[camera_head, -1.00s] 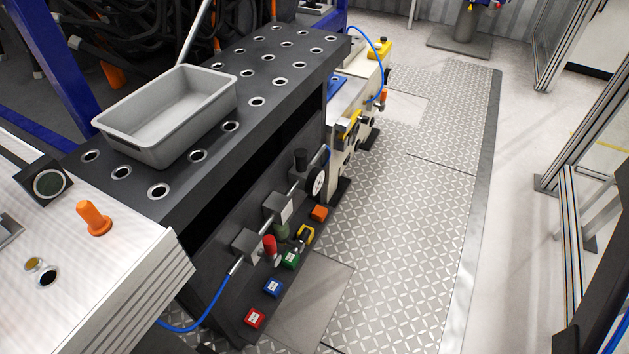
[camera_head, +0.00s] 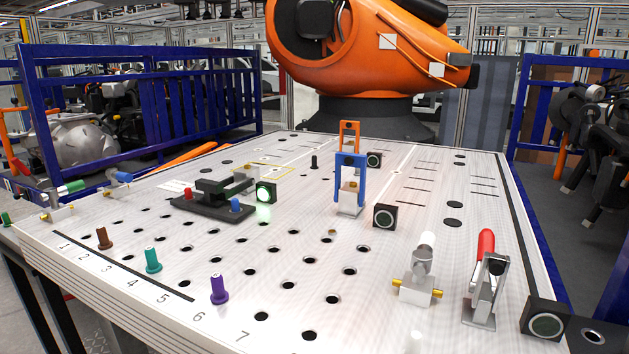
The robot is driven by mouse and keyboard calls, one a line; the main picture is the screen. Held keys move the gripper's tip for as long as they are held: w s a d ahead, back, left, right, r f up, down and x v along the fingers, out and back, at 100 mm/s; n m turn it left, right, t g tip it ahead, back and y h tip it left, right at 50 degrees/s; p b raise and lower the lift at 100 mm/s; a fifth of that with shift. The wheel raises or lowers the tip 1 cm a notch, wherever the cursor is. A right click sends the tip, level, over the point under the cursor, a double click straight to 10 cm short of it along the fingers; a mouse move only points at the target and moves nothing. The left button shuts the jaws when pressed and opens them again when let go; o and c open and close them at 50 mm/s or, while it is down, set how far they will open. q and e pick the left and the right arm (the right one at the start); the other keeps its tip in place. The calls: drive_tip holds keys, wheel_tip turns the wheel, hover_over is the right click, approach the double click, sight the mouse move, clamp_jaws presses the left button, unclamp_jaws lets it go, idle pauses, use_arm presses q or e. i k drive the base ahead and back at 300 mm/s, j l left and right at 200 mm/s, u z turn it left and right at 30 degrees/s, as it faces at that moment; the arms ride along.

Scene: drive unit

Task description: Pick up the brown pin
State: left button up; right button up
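The brown pin (camera_head: 104,238) stands upright on the white work table at the left front, behind the printed number 3. To its right stand a teal pin (camera_head: 153,260) near number 5 and a purple pin (camera_head: 219,289) near number 6. Neither of my grippers shows in the head view. Nothing touches or covers the brown pin.
The white table (camera_head: 395,158) has rows of open holes. A black fixture (camera_head: 213,199) with red and blue knobs stands behind the pins. A red-handled clamp (camera_head: 484,280) and a white-handled clamp (camera_head: 420,270) stand at right front. An orange robot (camera_head: 365,50) stands behind.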

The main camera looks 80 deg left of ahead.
sight(104, 242)
drive_tip(key=k+j+u, duration=0.1)
drive_tip(key=u, duration=1.45)
